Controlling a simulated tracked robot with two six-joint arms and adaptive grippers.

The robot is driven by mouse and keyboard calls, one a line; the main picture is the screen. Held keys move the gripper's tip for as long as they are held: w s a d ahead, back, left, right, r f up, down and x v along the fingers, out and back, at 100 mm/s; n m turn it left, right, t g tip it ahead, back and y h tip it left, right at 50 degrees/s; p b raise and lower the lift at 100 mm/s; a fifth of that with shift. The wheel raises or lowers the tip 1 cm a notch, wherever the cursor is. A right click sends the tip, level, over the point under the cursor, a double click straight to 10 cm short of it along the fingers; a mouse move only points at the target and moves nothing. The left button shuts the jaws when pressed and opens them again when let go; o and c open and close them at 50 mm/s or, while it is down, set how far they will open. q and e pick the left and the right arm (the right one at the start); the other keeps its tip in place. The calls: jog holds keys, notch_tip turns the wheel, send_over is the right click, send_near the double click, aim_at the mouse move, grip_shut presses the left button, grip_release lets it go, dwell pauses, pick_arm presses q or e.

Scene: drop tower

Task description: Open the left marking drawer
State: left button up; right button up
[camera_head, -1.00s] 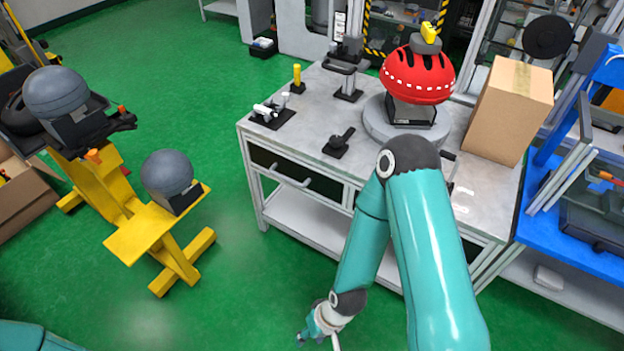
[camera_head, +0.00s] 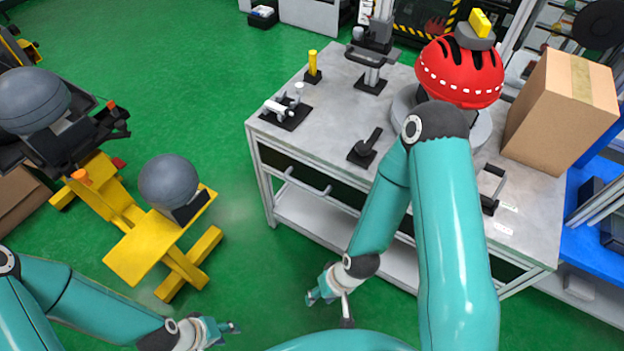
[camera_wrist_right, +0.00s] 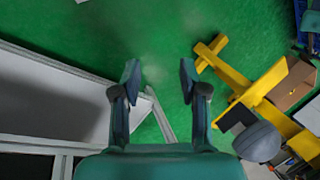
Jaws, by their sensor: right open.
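The left marking drawer (camera_head: 274,161) is at the left end of the grey-topped bench, under the worktop. Its front is dark and its light bar handle (camera_head: 307,182) runs along it. The drawer looks shut. My right gripper (camera_head: 313,298) hangs low in front of the bench, below and apart from the handle. In the right wrist view my right gripper (camera_wrist_right: 159,78) is open, with nothing between its fingers. My left gripper (camera_head: 232,332) is at the bottom of the head view, over the floor and away from the bench; its finger gap is unclear.
The bench top (camera_head: 325,115) carries a red helmet (camera_head: 460,72), a cardboard box (camera_head: 562,110) and small fixtures. A yellow stand (camera_head: 150,235) with a grey headform (camera_head: 168,182) is at the left. Green floor lies clear between stand and bench. My right arm covers part of the bench front.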

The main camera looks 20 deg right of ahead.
jog(key=shift+w+d, duration=0.1)
jog(key=shift+w, duration=0.05)
dwell(0.3)
jog(key=m+t+h+b, duration=1.25)
jog(key=m+b, duration=1.05)
jog(key=b, duration=1.1)
send_near(304, 186)
jog(key=shift+t+y, duration=0.25)
jog(key=shift+y, duration=0.1)
jog(key=x, duration=0.3)
jog(key=b+x, duration=0.1)
jog(key=x, duration=0.3)
jog(key=f+b+x, duration=0.1)
jog(key=x, duration=0.2)
jog(key=shift+w+d, duration=0.1)
jog(key=shift+d, duration=0.3)
